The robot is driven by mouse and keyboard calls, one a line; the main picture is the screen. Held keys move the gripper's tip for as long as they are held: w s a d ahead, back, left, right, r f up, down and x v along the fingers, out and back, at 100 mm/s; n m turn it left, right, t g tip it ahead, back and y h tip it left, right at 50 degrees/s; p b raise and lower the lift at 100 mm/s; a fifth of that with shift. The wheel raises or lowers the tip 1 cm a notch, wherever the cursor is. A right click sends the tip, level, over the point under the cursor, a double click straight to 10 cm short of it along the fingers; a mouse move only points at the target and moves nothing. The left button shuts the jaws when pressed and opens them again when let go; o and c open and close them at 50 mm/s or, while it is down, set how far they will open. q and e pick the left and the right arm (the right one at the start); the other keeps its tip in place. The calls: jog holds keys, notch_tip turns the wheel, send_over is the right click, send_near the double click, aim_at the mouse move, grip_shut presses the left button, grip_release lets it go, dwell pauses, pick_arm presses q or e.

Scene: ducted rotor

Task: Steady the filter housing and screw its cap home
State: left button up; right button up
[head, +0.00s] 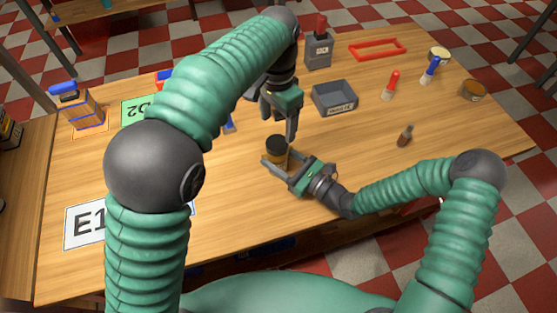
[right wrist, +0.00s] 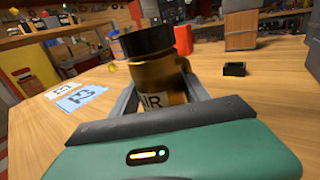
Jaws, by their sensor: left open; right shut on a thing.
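The filter housing (head: 279,158) is a small amber-brown cylinder standing upright on the wooden table. Its black cap (head: 276,142) sits on top; I cannot tell how tightly it is seated. In the right wrist view, the housing (right wrist: 172,82) shows a white label ending in "IR", with the cap (right wrist: 147,40) above it. My right gripper (head: 284,165) is shut on the housing from the front right, one finger on each side. My left gripper (head: 290,133) points down just behind and right of the cap, open and empty. Its fingers overlap in the view.
A grey tray (head: 334,97) and a grey box (head: 319,52) with a red item stand behind. A brown bottle (head: 405,136) and a red-and-white bottle (head: 390,86) stand right. A white E1 card (head: 85,228) lies left. Table in front of the housing is bare.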

aim_at(277, 143)
pick_arm(q)
jog(key=shift+a, duration=0.15)
pick_arm(e)
jog(key=shift+a, duration=0.15)
grip_shut()
pick_arm(q)
jog(key=shift+f+n, duration=0.1)
jog(key=shift+n, duration=1)
pick_arm(e)
jog(key=shift+d, duration=0.2)
pick_arm(q)
jog(key=n, duration=0.4)
jog(key=shift+w, duration=0.1)
jog(key=n, duration=0.2)
jog(key=shift+n, duration=0.4)
pick_arm(e)
jog(key=shift+a, duration=0.1)
pick_arm(q)
notch_tip(277, 143, down, 8)
jog(key=shift+r, duration=0.1)
